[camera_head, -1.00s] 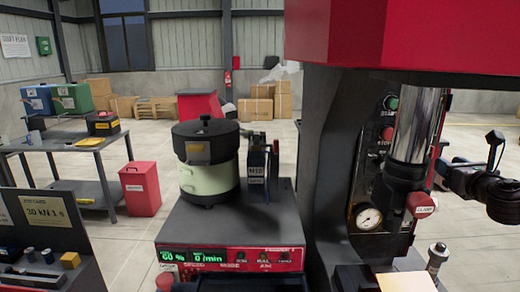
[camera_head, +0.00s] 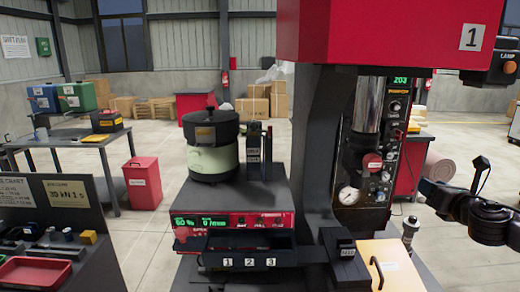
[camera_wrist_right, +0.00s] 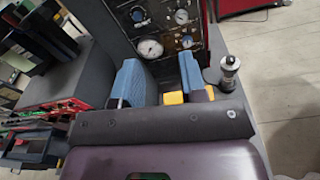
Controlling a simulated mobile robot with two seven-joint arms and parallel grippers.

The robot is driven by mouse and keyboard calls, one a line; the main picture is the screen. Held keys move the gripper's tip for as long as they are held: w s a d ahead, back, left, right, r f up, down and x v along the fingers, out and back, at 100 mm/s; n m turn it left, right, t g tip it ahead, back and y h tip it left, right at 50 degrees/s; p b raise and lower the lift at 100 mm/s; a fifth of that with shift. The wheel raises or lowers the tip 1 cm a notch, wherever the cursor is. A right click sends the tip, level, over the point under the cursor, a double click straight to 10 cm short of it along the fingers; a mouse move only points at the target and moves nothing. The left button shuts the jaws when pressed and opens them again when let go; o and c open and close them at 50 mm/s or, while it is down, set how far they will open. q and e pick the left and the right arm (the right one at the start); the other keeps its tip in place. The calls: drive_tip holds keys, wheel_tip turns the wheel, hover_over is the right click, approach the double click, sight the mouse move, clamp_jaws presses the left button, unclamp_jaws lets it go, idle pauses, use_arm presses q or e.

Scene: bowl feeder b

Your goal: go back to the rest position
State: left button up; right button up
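My right gripper (camera_head: 424,191) is in front of the right side of the red and black press (camera_head: 325,130), at about the height of its gauge. A gap separates it from the press in the head view. In the right wrist view, its two blue-grey fingers (camera_wrist_right: 160,82) are apart, with nothing held between them. The press's gauge panel (camera_wrist_right: 160,30) shows beyond the fingers. My left gripper is in neither view.
The bowl feeder (camera_head: 212,145) stands left of the press, above a dark tray marked 1, 2, 3 (camera_head: 248,262). A small metal cylinder (camera_head: 409,232) stands near the right gripper. A red tray (camera_head: 35,271) is at lower left. Floor is open at right.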

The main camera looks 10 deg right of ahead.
drive_tip(key=s+a+f+m+g+y, duration=0.1)
drive_tip(key=s+a+f+m, duration=0.25)
drive_tip(key=f, duration=0.45)
drive_tip(key=s+a+f+m+g, duration=0.1)
drive_tip(key=s+a+f+m, duration=0.3)
drive_tip(key=f, duration=0.5)
drive_tip(key=s+a+f+m+g+y, duration=0.1)
drive_tip(key=s+a+f+m, duration=0.2)
drive_tip(key=a+f+m, duration=0.4)
use_arm(q)
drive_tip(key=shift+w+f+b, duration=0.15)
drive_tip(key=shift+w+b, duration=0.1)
drive_tip(key=shift+b, duration=0.15)
use_arm(e)
drive_tip(key=s+a+f+m+g, duration=0.1)
drive_tip(key=s+a+f+m, duration=0.3)
drive_tip(key=s+f+m, duration=0.3)
drive_tip(key=s+a+f+m+g+h, duration=0.1)
drive_tip(key=s+a+f+m, duration=0.3)
drive_tip(key=s+f+m, duration=0.3)
drive_tip(key=s+m, duration=0.3)
drive_tip(key=m, duration=0.1)
drive_tip(key=shift+s+f, duration=0.15)
drive_tip(key=shift+s, duration=0.05)
